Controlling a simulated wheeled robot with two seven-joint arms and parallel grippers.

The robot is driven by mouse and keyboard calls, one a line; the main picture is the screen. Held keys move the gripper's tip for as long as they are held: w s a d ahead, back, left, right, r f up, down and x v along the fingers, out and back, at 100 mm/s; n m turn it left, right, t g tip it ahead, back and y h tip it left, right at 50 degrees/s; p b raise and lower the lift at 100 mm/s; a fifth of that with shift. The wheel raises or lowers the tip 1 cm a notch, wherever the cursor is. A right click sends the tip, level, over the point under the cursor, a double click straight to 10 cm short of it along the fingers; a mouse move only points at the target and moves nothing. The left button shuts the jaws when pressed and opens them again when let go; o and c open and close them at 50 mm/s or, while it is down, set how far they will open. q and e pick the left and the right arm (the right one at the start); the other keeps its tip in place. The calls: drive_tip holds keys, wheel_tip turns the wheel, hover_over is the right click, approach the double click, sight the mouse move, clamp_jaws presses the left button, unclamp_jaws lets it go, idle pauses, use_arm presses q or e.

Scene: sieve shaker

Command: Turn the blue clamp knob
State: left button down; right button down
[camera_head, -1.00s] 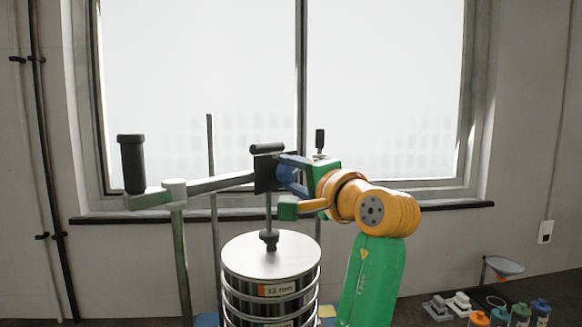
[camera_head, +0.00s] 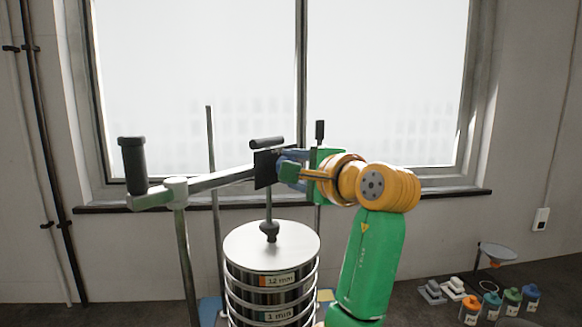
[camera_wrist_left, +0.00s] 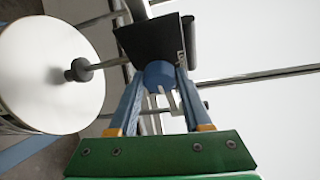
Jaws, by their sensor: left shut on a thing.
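The blue clamp knob (camera_wrist_left: 160,75) sits below a black plate (camera_wrist_left: 155,38) in the left wrist view. My left gripper (camera_wrist_left: 160,80) has its blue fingers on both sides of the knob and is shut on it. In the head view my left gripper (camera_head: 286,168) reaches the right side of the black plate (camera_head: 265,170) on the clamp bar (camera_head: 222,179); the knob is hidden there. The sieve stack (camera_head: 272,277), with a pale round lid, stands below. A dark rod runs from the bar to the lid. My right gripper is not in view.
A black upright handle (camera_head: 133,166) stands at the bar's left end. Thin upright rods flank the stack. Several small bottles (camera_head: 490,305), grey blocks (camera_head: 433,291) and a funnel (camera_head: 497,252) stand at lower right. A window is behind.

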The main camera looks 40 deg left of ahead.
use_arm(q)
drive_tip(key=shift+c, duration=1.7)
unclamp_jaws()
drive_tip(key=shift+d, duration=0.1)
drive_tip(key=b+v, duration=0.3)
drive_tip(key=v, duration=0.4)
